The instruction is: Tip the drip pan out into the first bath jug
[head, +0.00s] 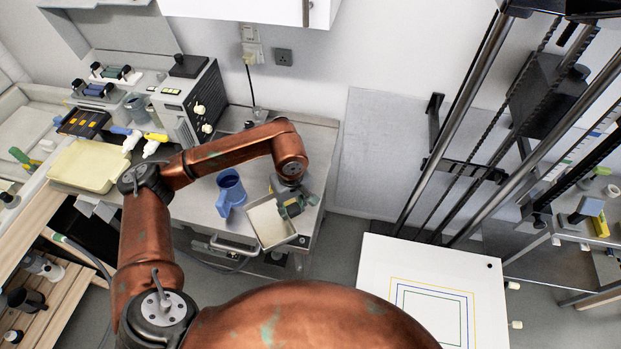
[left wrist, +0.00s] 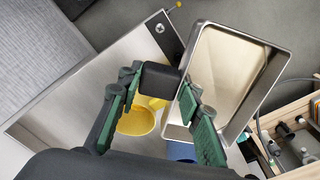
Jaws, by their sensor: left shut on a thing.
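The drip pan (head: 268,223) is a shallow pale tray with a metal rim, near the bench's front right edge. It also shows in the left wrist view (left wrist: 222,78), its open face towards the camera. My left gripper (head: 291,205) is shut on the pan's black grip block, which sits between the green fingers in the left wrist view (left wrist: 158,84). A blue jug (head: 230,192) stands upright just left of the pan; part of it shows in the left wrist view (left wrist: 181,151). A yellow jug (left wrist: 138,120) shows below the fingers. I cannot tell which jug is the first bath.
A grey control unit (head: 190,105) stands at the back of the bench. A cream tray (head: 86,166) and small bottles lie at left. A white easel board (head: 440,285) and the enlarger column (head: 455,130) stand right, beyond a floor gap.

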